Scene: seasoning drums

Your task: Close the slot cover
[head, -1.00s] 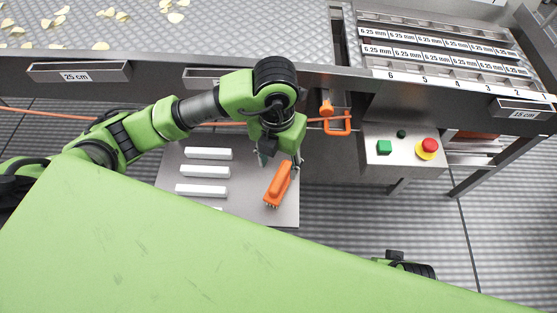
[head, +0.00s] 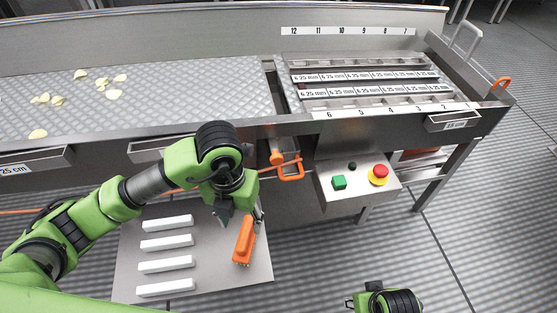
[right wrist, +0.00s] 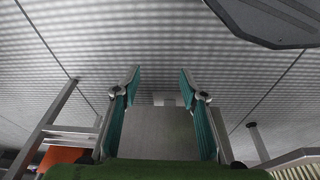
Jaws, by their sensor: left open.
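The slotted section (head: 365,80) of the steel machine lies at the upper right of the head view. It has rows labelled 6.25 mm and numbered strips, 6 to 1 in front and 12 to 7 behind. I cannot tell which part is the slot cover or how it stands. My left gripper (head: 241,219) points down over the steel shelf in front of the machine, open, close to an orange brush (head: 244,240). My right gripper (right wrist: 158,88) is open and empty in the right wrist view, fingers apart above the floor. Its arm barely shows at the bottom of the head view.
White bars (head: 167,243) lie on the shelf (head: 220,275). An orange handle (head: 290,169) juts from the machine front beside a control box (head: 352,200) with green and red buttons. Chips (head: 60,99) lie on the textured bed. Floor at right is clear.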

